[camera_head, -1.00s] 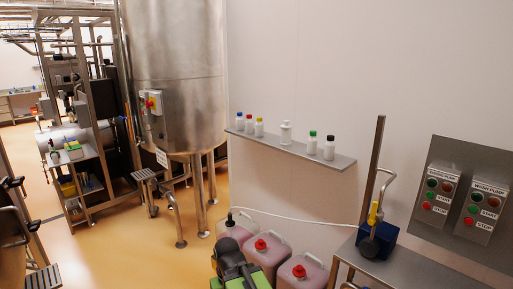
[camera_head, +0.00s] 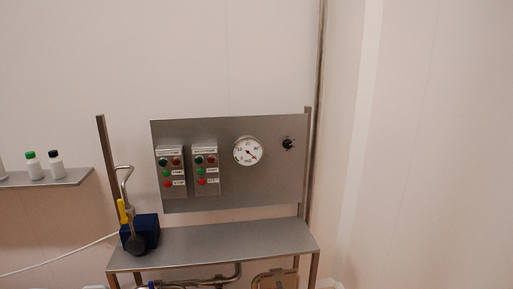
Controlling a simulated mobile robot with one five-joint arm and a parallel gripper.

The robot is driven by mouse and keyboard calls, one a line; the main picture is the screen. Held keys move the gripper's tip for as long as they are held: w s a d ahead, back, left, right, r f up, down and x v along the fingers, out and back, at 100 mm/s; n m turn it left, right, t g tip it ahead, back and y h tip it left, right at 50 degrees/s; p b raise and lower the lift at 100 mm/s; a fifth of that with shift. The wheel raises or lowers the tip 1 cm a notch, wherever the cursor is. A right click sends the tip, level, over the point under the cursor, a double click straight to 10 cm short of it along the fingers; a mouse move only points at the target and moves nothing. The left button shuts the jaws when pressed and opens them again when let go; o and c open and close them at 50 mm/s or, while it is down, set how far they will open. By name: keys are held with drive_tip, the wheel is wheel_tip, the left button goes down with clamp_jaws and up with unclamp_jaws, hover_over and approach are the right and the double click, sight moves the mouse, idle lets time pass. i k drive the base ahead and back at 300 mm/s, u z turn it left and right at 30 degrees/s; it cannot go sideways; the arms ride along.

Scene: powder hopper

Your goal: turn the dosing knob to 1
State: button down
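A small black knob (camera_head: 288,144) sits at the right end of a grey metal panel (camera_head: 229,185) in the head view. Marks around it are too small to read, so I cannot tell its setting. A round white dial gauge (camera_head: 247,151) with a red needle is mounted to its left. My gripper is not in view.
Two switch boxes (camera_head: 170,172) (camera_head: 206,170) with green and red buttons are on the panel's left. A steel shelf (camera_head: 225,243) juts out below the panel, with a blue pump block (camera_head: 145,228) at its left end. A wall shelf (camera_head: 75,178) with bottles (camera_head: 35,167) is at left.

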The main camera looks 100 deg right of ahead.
sight(287, 143)
drive_tip(key=u, duration=0.95)
drive_tip(key=k, duration=0.55)
drive_tip(key=z, duration=4.15)
drive_tip(key=i, duration=0.45)
drive_tip(key=z, duration=0.2)
drive_tip(key=k, duration=0.45)
drive_tip(key=u, duration=0.05)
